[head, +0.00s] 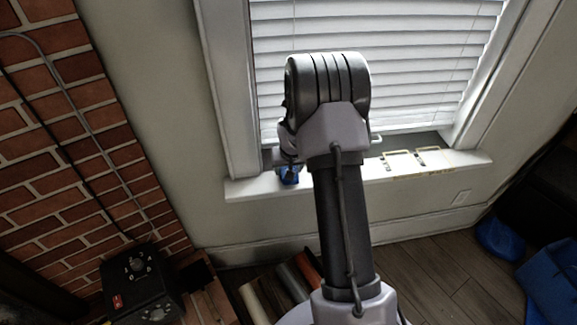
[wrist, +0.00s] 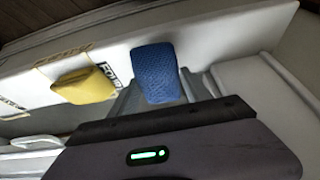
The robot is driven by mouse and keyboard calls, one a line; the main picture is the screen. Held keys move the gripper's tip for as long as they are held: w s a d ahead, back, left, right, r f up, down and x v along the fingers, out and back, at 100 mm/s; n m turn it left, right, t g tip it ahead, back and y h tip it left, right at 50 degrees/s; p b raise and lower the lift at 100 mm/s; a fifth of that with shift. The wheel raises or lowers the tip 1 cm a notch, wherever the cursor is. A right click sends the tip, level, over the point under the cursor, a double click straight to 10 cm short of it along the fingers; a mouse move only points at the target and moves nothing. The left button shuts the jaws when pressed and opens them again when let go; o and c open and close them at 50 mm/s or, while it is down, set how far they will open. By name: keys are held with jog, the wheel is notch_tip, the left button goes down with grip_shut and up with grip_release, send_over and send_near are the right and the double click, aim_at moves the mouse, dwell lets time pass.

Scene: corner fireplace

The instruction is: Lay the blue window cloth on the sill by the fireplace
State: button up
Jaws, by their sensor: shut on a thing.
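The blue cloth (wrist: 155,72) is a folded, textured block in the wrist view. My gripper (wrist: 157,90) is shut on it, with a grey finger showing on each side. The cloth also shows as a small blue patch (head: 290,175) at the left part of the white sill (head: 245,188) in the head view. In the wrist view the cloth overlaps the sill (wrist: 215,32); I cannot tell whether it touches it. My arm hides part of the sill and most of the gripper in the head view.
A yellow folded cloth (wrist: 85,85) lies on the sill beside the blue one. Marked outlines (head: 402,160) show on the sill's right part. White blinds (head: 420,60) hang behind. The brick fireplace wall (head: 60,150) is at left. Blue things (head: 553,280) lie on the floor at right.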

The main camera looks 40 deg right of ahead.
jog(key=shift+f, duration=0.55)
jog(key=shift+f, duration=0.6)
jog(key=o, duration=1.4)
